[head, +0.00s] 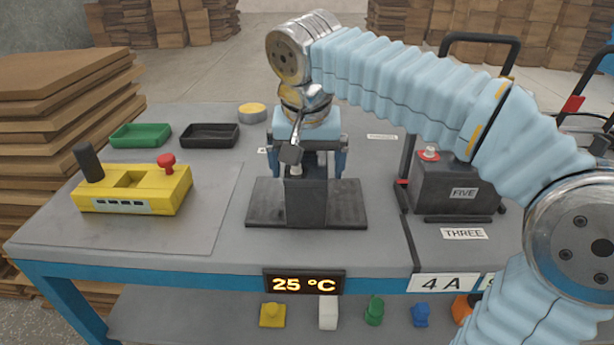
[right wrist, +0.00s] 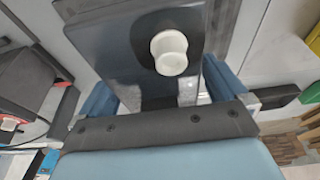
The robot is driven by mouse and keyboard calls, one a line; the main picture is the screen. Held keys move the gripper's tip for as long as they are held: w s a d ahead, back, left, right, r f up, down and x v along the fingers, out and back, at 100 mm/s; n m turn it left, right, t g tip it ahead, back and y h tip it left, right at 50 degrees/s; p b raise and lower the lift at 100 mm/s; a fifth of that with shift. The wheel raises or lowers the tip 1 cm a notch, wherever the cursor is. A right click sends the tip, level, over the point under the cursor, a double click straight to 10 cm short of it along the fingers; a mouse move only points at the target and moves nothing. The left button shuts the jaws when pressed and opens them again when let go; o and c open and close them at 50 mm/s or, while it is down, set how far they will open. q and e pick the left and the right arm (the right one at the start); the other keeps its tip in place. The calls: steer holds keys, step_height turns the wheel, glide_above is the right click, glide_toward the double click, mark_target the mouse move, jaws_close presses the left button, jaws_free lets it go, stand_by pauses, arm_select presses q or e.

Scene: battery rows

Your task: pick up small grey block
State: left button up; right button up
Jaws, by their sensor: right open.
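A dark grey block (head: 306,203) with a white knob (head: 296,170) on top stands upright on a wide dark base plate (head: 262,205) in the middle of the table. I cannot tell whether this is the small grey block of the task. My right gripper (head: 307,165) points down over it, open, with a blue finger on each side. In the right wrist view, the white knob (right wrist: 169,52) shows between the spread fingers, and nothing is clamped. My left gripper is out of view.
A yellow box (head: 135,190) with a red button stands at left, with green (head: 141,135) and black (head: 209,136) trays behind it. Several small coloured items lie on the lower shelf (head: 190,315). The table's front left is clear.

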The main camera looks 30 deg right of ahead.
steer(key=shift+c, duration=0.2)
jaws_close()
steer(key=shift+r, duration=0.1)
steer(key=shift+r, duration=0.15)
stand_by(0.3)
